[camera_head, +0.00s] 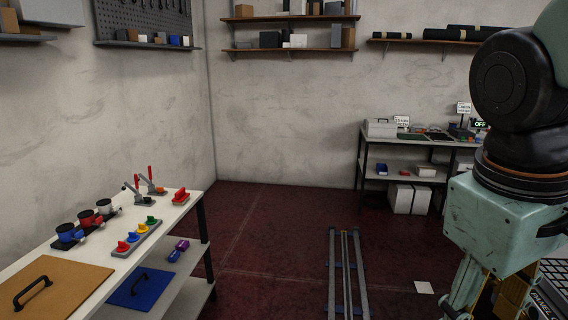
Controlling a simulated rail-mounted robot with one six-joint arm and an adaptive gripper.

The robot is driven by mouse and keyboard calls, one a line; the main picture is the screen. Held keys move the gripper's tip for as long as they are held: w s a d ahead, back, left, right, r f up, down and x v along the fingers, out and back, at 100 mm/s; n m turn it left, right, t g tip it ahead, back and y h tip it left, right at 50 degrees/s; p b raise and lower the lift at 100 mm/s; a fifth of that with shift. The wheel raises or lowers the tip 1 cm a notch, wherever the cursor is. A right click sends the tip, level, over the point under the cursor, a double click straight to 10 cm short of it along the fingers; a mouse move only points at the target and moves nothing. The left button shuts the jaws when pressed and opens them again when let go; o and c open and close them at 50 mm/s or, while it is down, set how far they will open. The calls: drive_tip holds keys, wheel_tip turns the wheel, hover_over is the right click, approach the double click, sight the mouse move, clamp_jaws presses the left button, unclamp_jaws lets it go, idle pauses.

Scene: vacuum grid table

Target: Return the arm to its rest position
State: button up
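My gripper (488,293) hangs at the right edge of the view, below a pale green housing and a dark wrist joint. No held object shows. The rest of my arm goes out of the frame at the upper right.
A white bench (180,217) with valves, knobs and handled panels stands at left. A rail (348,270) runs along the dark red floor. A shelf table (372,142) stands at the back right. A dark, partly cut-off surface (556,272) lies beside my gripper.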

drive_tip(key=s+a+r+m+t+y, duration=0.2)
drive_tip(key=s+a+m+t, duration=0.1)
drive_tip(key=a, duration=0.4)
drive_tip(key=shift+s+r, duration=0.3)
drive_tip(key=shift+s, duration=0.35)
